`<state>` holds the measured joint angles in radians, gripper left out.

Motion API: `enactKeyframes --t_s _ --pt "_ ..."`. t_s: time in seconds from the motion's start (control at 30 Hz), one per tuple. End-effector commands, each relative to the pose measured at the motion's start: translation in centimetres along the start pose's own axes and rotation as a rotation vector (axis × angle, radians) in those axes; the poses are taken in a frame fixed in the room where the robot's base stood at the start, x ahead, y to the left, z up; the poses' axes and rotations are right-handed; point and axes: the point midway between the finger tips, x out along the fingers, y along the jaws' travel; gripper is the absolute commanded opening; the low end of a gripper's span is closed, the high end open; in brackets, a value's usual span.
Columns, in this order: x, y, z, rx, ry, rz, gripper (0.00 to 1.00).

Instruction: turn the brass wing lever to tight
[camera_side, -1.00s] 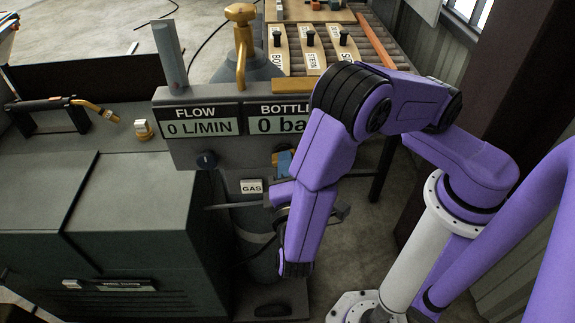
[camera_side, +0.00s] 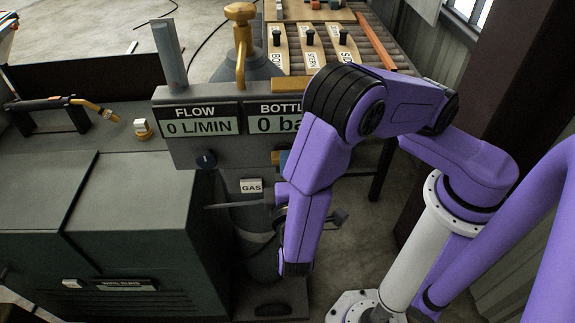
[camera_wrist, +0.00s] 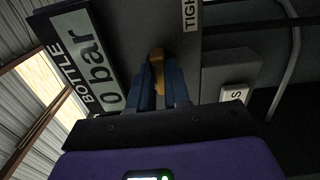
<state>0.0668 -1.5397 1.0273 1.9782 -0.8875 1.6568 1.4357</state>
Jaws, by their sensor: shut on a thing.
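The brass wing lever (camera_wrist: 157,60) shows in the wrist view at the tips of my blue fingers. My gripper (camera_wrist: 161,82) is shut on it, with one finger on each side. A white label reading "TIGH" (camera_wrist: 190,14), cut off by the picture edge, lies above and right of the lever. In the side view a small brass bit of the lever (camera_side: 275,157) shows under the gauge panel, beside my blue fingers (camera_side: 284,160). My purple arm hides most of the lever there, so its exact angle is hard to tell.
The gauge panel (camera_side: 185,152) reads flow 0 L/MIN and bottle 0 bar. A dark knob (camera_side: 206,159) and a GAS label (camera_side: 251,186) sit close by. A dark green machine (camera_side: 130,250) stands left. A grey bottle with a brass valve (camera_side: 240,12) stands behind the panel.

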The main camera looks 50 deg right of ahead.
Motion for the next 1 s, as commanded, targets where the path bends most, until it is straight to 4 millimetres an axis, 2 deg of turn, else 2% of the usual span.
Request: enactKeyframes --t_s 0.03,0.1,0.37,0.53,0.67,1.0 --pt "0.0 0.0 0.0 0.000 0.000 0.000 0.27" --pt "0.0 0.0 0.0 -0.001 0.000 0.000 0.43" --pt "0.0 0.0 0.0 -0.001 0.000 0.000 0.43" --pt "-1.1 0.0 -0.1 0.000 0.003 0.000 0.43" --pt "-3.2 0.0 -0.1 0.001 0.005 0.000 0.43" --pt "-10.4 0.0 -0.1 0.000 0.003 0.000 0.43"
